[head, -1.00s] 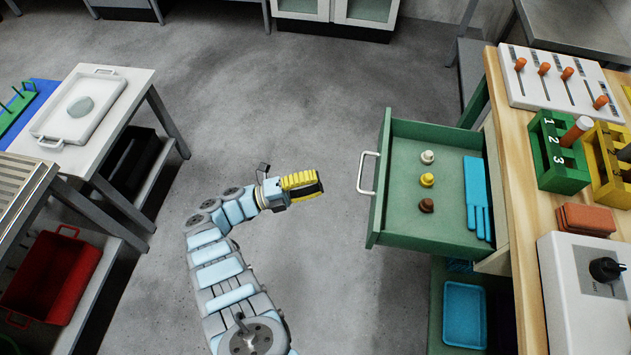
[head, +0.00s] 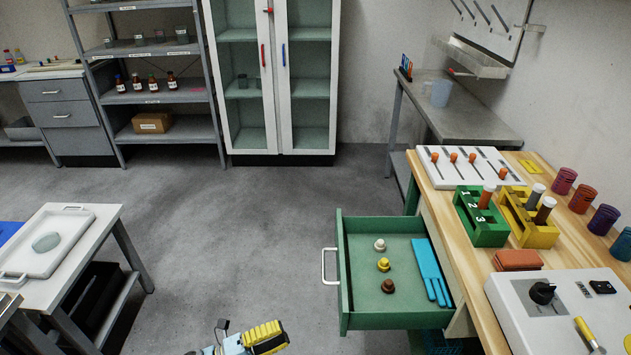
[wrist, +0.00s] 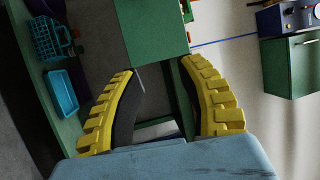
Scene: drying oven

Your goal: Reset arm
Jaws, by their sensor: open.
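My gripper (head: 268,337) shows at the bottom edge of the head view, with most of my arm out of frame. In the wrist view my gripper (wrist: 160,75) has its two yellow-and-black fingers spread apart, with nothing between them. It is over open floor, left of and below the open green drawer (head: 362,318). The drawer holds a white, a yellow and a brown knobbed piece (head: 388,286) and blue gloves (head: 432,272).
The wooden bench (head: 466,283) at right carries a green rack (head: 482,229), a yellow rack and a white control box. A white side table (head: 95,250) with a tray stands at left. A glass cabinet (head: 333,80) stands at the back. The middle floor is clear.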

